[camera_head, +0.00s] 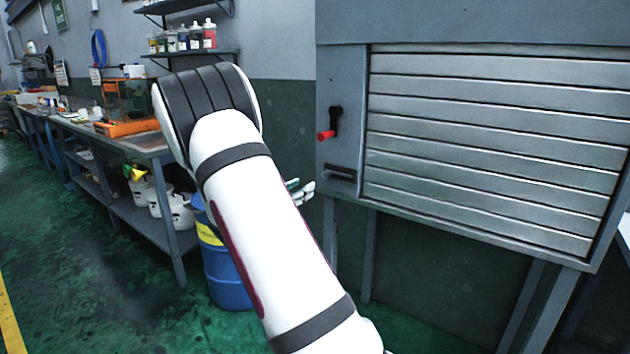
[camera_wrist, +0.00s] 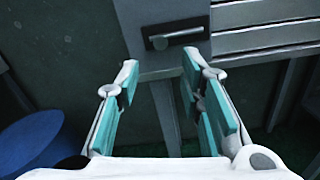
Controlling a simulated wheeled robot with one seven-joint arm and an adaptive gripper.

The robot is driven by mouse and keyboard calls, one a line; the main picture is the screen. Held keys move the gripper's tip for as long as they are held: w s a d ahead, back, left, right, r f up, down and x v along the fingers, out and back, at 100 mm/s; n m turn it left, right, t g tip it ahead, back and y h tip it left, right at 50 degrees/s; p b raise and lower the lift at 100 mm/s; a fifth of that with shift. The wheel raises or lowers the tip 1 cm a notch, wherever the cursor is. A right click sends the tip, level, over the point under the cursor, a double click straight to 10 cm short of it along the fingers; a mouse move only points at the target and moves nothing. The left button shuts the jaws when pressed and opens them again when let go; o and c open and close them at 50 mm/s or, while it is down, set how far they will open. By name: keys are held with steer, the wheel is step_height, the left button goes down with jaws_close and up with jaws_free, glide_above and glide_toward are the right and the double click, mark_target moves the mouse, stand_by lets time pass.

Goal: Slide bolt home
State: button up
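In the head view my gripper (camera_head: 301,190) shows only partly, to the left of the bolt, with my arm hiding the rest.
A black lever with a red grip (camera_head: 326,134) sits above the bolt on the panel. A blue barrel (camera_head: 226,272) stands below left, also in the wrist view (camera_wrist: 30,142). A long workbench (camera_head: 140,150) runs along the left wall. Green floor is clear at left.

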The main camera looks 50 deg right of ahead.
mark_target(323, 176)
steer(key=d, duration=0.4)
steer(key=d+b, duration=0.1)
steer(key=d, duration=0.3)
steer(key=w+d+b, duration=0.1)
steer(key=d, duration=0.4)
steer(key=shift+c, duration=0.6)
